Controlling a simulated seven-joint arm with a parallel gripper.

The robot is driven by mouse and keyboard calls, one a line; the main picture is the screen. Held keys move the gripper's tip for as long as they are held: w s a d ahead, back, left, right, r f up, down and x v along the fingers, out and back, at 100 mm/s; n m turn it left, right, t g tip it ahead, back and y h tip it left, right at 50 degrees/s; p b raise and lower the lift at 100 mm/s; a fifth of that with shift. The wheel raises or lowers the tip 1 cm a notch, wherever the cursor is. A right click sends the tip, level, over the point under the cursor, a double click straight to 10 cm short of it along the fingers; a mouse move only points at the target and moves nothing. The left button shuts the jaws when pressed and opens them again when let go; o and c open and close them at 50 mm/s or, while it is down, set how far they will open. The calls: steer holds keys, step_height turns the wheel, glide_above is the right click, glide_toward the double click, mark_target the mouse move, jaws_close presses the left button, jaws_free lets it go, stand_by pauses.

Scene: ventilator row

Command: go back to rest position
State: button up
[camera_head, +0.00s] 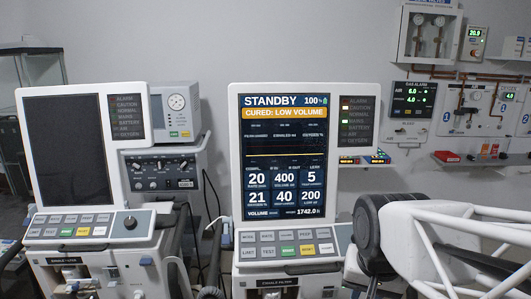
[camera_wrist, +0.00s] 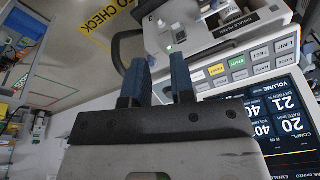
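My gripper (camera_wrist: 159,72) shows in the wrist view with its two blue fingers apart and nothing between them. In the head view my white and black arm is at the lower right, and I cannot make out the fingers there. The middle ventilator's screen (camera_head: 284,158) is lit and reads STANDBY with an orange bar "CURED: LOW VOLUME". Its button panel (camera_head: 291,244) is below the screen, with a green and a yellow key; the panel also shows in the wrist view (camera_wrist: 245,64).
A second ventilator with a dark screen (camera_head: 68,150) stands at the left. A grey device with a dial (camera_head: 174,108) stands between the two. Gas alarm panels (camera_head: 412,99), pipes and small shelves are on the back wall at the right. A glass cabinet (camera_head: 30,70) is at the far left.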

steer(key=s+n, duration=0.2)
steer(key=s, duration=0.1)
steer(key=s+n, duration=0.1)
steer(key=s, duration=0.1)
steer(key=shift+d, duration=0.3)
steer(key=shift+o, duration=0.2)
stand_by(2.8)
